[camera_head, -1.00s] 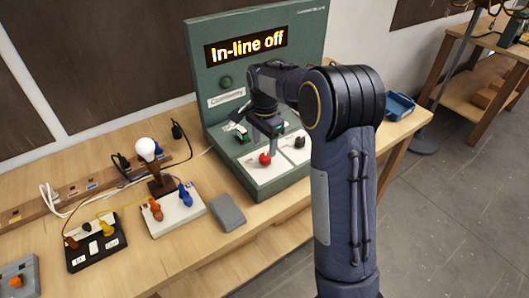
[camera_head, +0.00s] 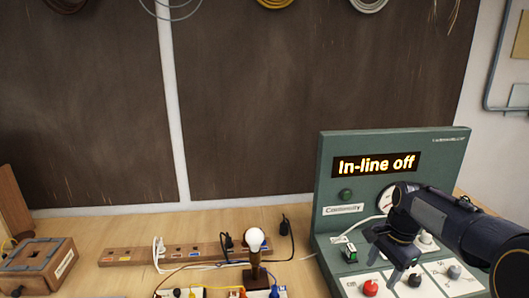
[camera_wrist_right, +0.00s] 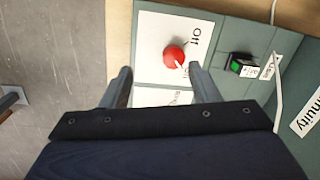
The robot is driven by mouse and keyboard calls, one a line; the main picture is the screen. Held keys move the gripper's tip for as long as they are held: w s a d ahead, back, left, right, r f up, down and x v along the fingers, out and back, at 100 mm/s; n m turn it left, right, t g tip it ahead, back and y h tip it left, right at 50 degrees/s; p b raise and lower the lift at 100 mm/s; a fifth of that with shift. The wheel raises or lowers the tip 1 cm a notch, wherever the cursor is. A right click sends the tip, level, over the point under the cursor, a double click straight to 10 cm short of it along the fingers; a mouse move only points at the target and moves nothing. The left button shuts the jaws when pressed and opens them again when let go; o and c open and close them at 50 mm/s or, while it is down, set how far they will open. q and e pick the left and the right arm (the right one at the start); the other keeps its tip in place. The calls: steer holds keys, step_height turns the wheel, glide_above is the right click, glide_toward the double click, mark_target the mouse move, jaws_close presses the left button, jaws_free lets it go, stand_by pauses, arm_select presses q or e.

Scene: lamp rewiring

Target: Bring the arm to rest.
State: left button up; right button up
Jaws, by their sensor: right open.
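My right arm reaches in from the right in the head view. Its gripper (camera_head: 397,277) points down over the sloped front of the green test panel (camera_head: 328,195), whose display reads "In-line off" (camera_head: 376,164). In the right wrist view the gripper (camera_wrist_right: 162,78) is open, with nothing held between its fingers. A red knob (camera_wrist_right: 174,55) on a white plate marked "Off" shows in the gap between them. The red knob also shows in the head view (camera_head: 370,288), just left of the gripper. I cannot tell the exact clearance. My left gripper is not in view.
A lit bulb (camera_head: 255,240) stands left of the panel. A wooden power strip (camera_head: 118,256) with plugs and cables lies behind it. A wooden box (camera_head: 38,262) is at far left. In the wrist view, grey floor (camera_wrist_right: 50,75) lies beyond the bench edge.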

steer(key=s+a+r+n+t+y, duration=0.1)
steer(key=s+a+r+n+t, duration=0.2)
steer(key=s, duration=0.5)
steer(key=s+a+r+n+y, duration=0.1)
steer(key=s+a+n+y, duration=0.2)
steer(key=s, duration=0.5)
steer(key=s+a+f+n+t, duration=0.1)
steer(key=s+a+f+n, duration=0.1)
steer(key=s, duration=0.3)
steer(key=s+a+f+n+t+h, duration=0.1)
steer(key=s+a+n, duration=0.2)
steer(key=s+n, duration=0.1)
steer(key=shift+s+f+n, duration=0.35)
steer(key=shift+f+n, duration=0.05)
